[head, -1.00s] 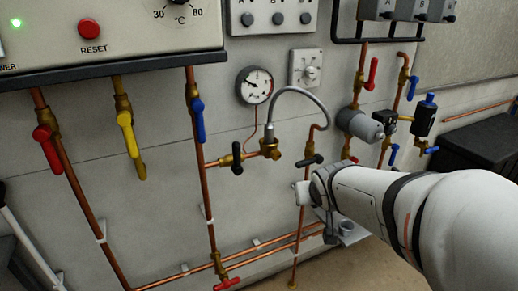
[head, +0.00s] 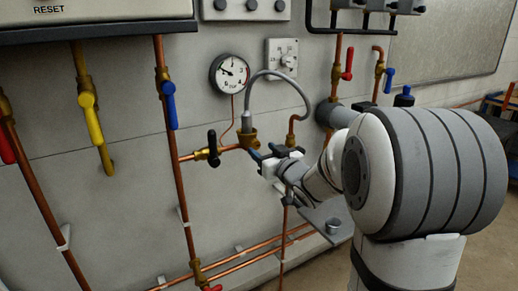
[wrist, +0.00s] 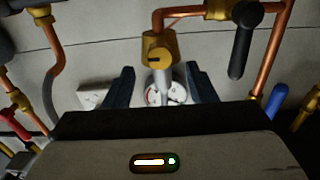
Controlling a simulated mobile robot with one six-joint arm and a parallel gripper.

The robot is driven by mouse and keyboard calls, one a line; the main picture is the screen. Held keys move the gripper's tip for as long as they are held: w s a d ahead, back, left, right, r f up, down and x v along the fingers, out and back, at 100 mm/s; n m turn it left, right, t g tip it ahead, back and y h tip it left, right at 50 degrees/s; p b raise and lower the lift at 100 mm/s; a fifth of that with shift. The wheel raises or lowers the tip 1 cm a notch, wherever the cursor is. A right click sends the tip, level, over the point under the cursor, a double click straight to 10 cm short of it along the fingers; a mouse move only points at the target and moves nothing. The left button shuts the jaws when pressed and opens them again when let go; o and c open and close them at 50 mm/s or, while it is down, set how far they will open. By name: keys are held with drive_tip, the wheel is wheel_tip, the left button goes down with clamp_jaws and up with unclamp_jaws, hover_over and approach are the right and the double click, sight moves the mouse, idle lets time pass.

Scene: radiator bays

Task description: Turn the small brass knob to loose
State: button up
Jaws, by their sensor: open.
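A small brass knob (wrist: 161,58) with a dark mark on its face shows in the wrist view, at the end of the copper branch pipe. In the head view the brass fitting (head: 247,139) there sits under the grey braided hose, and my gripper partly covers its lower right. My gripper (head: 269,155) is open and empty, just right of and below that fitting. In the wrist view the two dark fingers of my gripper (wrist: 162,86) stand apart on either side below the knob. I cannot tell whether they touch it.
A black-handled valve (head: 213,149) sits close left of the fitting. The grey hose (head: 281,74) arches above my gripper. A pressure gauge (head: 230,74) and a white dial plate (head: 283,58) are on the wall above. Blue (head: 169,105) and yellow (head: 91,119) levers are further left.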

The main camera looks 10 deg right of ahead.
sight(256, 145)
drive_tip(key=shift+x, duration=1.75)
drive_tip(key=c, duration=1)
